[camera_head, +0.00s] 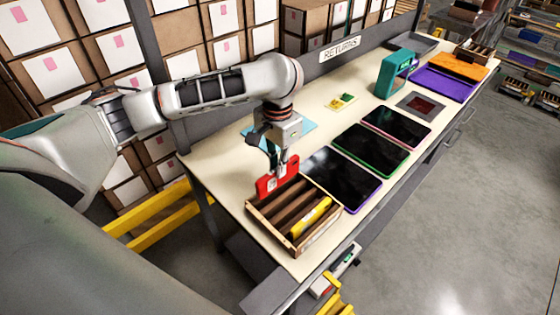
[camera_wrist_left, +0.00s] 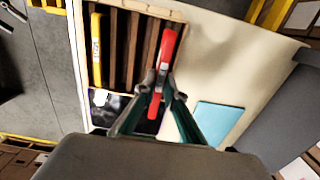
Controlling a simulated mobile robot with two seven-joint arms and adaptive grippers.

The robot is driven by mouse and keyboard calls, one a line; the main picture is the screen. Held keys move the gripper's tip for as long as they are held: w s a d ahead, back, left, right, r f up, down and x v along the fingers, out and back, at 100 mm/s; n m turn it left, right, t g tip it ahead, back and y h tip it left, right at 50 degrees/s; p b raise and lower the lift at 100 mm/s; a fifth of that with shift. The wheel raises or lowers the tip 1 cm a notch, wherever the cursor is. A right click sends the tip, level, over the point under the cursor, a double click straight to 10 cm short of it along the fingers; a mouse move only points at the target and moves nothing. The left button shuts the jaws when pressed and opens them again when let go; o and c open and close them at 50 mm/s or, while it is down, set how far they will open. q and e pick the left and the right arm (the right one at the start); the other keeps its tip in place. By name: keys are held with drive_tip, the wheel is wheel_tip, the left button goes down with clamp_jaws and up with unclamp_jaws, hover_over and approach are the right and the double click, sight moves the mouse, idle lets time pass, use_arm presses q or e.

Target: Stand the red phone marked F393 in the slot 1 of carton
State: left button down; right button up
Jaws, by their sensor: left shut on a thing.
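My left gripper (camera_head: 278,170) is shut on the red phone (camera_head: 268,184) and holds it upright at the back left edge of the wooden carton (camera_head: 308,246). In the left wrist view my left gripper (camera_wrist_left: 160,92) grips the red phone (camera_wrist_left: 168,46) seen edge-on, beside the carton's outermost slot. A white label shows on the phone, but its marking is too small to read. The carton has several slots split by brown dividers; a yellow phone (camera_head: 312,216) stands in one near the front right. The yellow phone also shows in the left wrist view (camera_wrist_left: 96,50). My right gripper is not in view.
Several dark tablets, one with a green frame (camera_head: 371,149), lie in a row right of the carton. A teal box (camera_head: 393,76) and a purple tray (camera_head: 440,84) stand farther back. A blue sheet (camera_head: 300,130) lies behind my gripper. The carton is near the table's front edge.

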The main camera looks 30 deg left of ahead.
sight(278, 182)
use_arm(q)
drive_tip(key=shift+f, duration=0.4)
drive_tip(key=shift+w+f+b, duration=0.1)
drive_tip(key=shift+f+b, duration=0.1)
drive_tip(key=shift+b, duration=0.35)
drive_tip(key=shift+f+b, duration=0.3)
drive_tip(key=shift+b, duration=0.6)
drive_tip(key=shift+f+b, duration=0.35)
drive_tip(key=shift+b, duration=0.5)
drive_tip(key=shift+f+b, duration=0.15)
drive_tip(key=shift+b, duration=0.15)
drive_tip(key=p, duration=0.3)
drive_tip(key=shift+p, duration=0.35)
drive_tip(key=shift+f+p, duration=0.6)
drive_tip(key=shift+p, duration=0.25)
drive_tip(key=shift+f, duration=1.4)
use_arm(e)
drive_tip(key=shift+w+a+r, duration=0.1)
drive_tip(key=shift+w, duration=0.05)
